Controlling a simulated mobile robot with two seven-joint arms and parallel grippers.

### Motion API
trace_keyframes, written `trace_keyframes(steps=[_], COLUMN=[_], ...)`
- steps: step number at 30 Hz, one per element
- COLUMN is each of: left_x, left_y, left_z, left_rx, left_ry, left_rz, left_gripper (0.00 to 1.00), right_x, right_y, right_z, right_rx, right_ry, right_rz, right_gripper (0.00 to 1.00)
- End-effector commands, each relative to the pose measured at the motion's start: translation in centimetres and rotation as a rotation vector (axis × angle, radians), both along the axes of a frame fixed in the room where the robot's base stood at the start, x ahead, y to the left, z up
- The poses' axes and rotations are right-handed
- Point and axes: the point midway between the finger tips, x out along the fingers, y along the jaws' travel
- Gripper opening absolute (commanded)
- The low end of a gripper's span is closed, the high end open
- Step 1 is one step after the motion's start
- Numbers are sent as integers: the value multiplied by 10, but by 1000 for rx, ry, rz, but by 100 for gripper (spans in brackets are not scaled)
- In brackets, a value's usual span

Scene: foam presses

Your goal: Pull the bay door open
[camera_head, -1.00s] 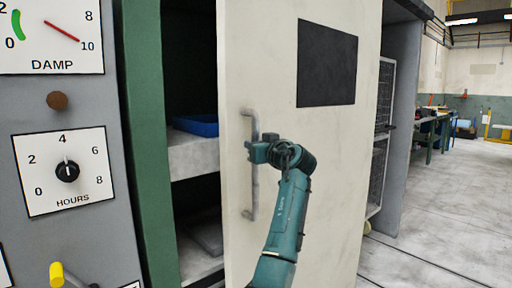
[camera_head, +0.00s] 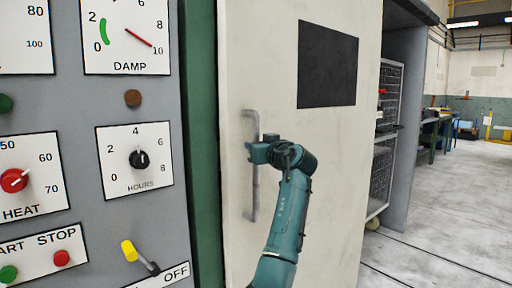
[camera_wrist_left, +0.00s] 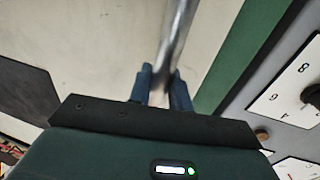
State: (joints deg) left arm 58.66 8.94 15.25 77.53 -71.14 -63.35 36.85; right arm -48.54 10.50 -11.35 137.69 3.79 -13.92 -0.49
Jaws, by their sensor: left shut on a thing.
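The bay door (camera_head: 320,190) is a large cream panel with a dark square (camera_head: 327,65). Its left edge meets the green post (camera_head: 203,150), and no gap shows between them. A grey vertical bar handle (camera_head: 253,200) is on the door's left part. My left gripper (camera_head: 254,151) is at the handle's upper half. In the left wrist view its two blue fingers (camera_wrist_left: 160,90) stand either side of the bar, shut on it. My right gripper is not in view.
A grey control panel (camera_head: 88,110) with dials and a yellow-tipped lever (camera_head: 129,251) stands close on the left. A wire rack (camera_head: 383,150) stands right of the door, beside a grey wall (camera_head: 402,130). Open floor (camera_head: 455,215) lies at the right.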

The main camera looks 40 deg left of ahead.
Motion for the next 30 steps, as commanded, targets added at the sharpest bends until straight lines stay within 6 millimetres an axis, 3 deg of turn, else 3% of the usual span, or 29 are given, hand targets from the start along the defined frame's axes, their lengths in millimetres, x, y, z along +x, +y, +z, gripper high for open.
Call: trace_keyframes(steps=[10,11,18,26,30], left_x=[-2,-2,-1,0,-4], left_y=[2,2,1,-2,-16], left_z=[3,3,2,1,0], left_rx=[3,3,2,2,2], left_ry=[-5,-4,-3,-2,-3], left_rz=[4,4,2,0,-2], left_gripper=[0,20,39,39,39], right_x=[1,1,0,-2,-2], right_y=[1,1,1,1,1], right_z=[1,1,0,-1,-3], right_rx=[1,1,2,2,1], right_ry=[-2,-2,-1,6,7], right_rz=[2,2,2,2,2], right_gripper=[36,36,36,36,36])
